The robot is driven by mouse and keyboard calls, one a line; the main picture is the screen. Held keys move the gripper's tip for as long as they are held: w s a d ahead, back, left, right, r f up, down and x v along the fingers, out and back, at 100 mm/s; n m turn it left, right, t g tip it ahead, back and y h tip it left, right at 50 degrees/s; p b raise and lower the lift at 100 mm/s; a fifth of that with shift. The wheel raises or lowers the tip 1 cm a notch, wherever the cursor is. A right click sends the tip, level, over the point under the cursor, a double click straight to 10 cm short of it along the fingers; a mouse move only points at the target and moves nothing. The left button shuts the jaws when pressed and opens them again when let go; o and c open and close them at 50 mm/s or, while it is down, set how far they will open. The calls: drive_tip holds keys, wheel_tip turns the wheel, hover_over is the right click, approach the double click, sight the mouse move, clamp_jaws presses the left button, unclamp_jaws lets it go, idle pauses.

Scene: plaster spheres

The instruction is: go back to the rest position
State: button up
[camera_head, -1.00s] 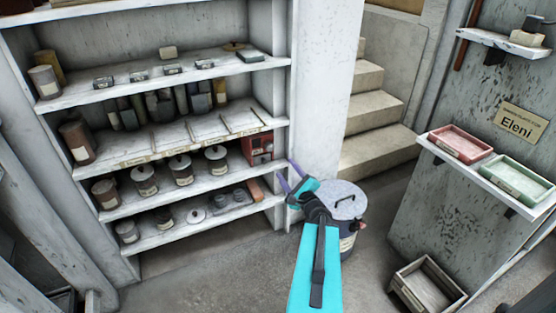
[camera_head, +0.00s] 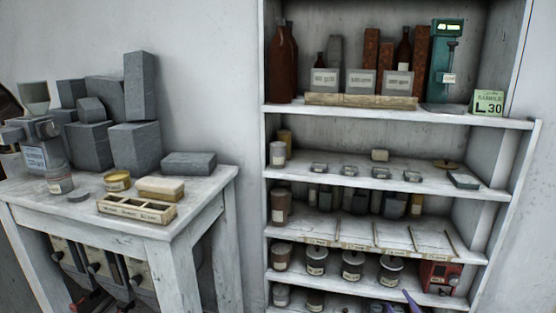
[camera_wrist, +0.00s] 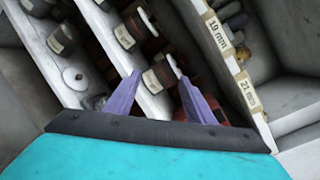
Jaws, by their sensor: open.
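My gripper (camera_wrist: 160,88) is open in the wrist view, its two purple fingers spread apart. A lidded jar (camera_wrist: 160,76) on the shelf shows between and beyond the fingertips; I see nothing clamped. In the head view only purple finger tips (camera_head: 411,301) show at the bottom edge, in front of the lower shelves; the rest of my arm is out of that view.
A white shelf unit (camera_head: 400,187) holds jars, blocks and small dishes. A white table (camera_head: 208,190) with grey blocks (camera_head: 135,148) and a divided tray (camera_head: 136,208) stands at left. Size labels (camera_wrist: 219,36) mark a shelf edge close to my gripper.

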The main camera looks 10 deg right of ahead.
drive_tip(key=w+a+f+n+g+y+p, duration=0.1)
drive_tip(key=a+f+n+g+y+p, duration=0.2)
drive_tip(key=a, duration=0.8)
drive_tip(key=w+a+f+n+g+y+p, duration=0.1)
drive_tip(key=a+f+n+y, duration=0.25)
drive_tip(key=a, duration=0.85)
drive_tip(key=s+a+f+n+g+y+p, duration=0.15)
drive_tip(key=s+a+f+n+g, duration=0.3)
drive_tip(key=a, duration=0.45)
drive_tip(key=s+a+f+n+g+y+p, duration=0.1)
drive_tip(key=s+a+f+n+g+y, duration=0.3)
drive_tip(key=a, duration=0.6)
drive_tip(key=s+a+f+n+g+h+p, duration=0.1)
drive_tip(key=s+a+f+n+g+h, duration=0.15)
drive_tip(key=s, duration=0.55)
drive_tip(key=s+a+f+n+g+h+p, duration=0.1)
drive_tip(key=s+f+n+g, duration=0.25)
drive_tip(key=s, duration=0.45)
drive_tip(key=s+d+f+n+g+h, duration=0.1)
drive_tip(key=s+d+n+g+h, duration=0.3)
drive_tip(key=s+d, duration=0.6)
drive_tip(key=d+n+h, duration=0.2)
drive_tip(key=h, duration=0.1)
drive_tip(key=shift+s+d+f+p, duration=0.2)
drive_tip(key=shift+d+f+p, duration=0.05)
drive_tip(key=shift+f+p, duration=0.15)
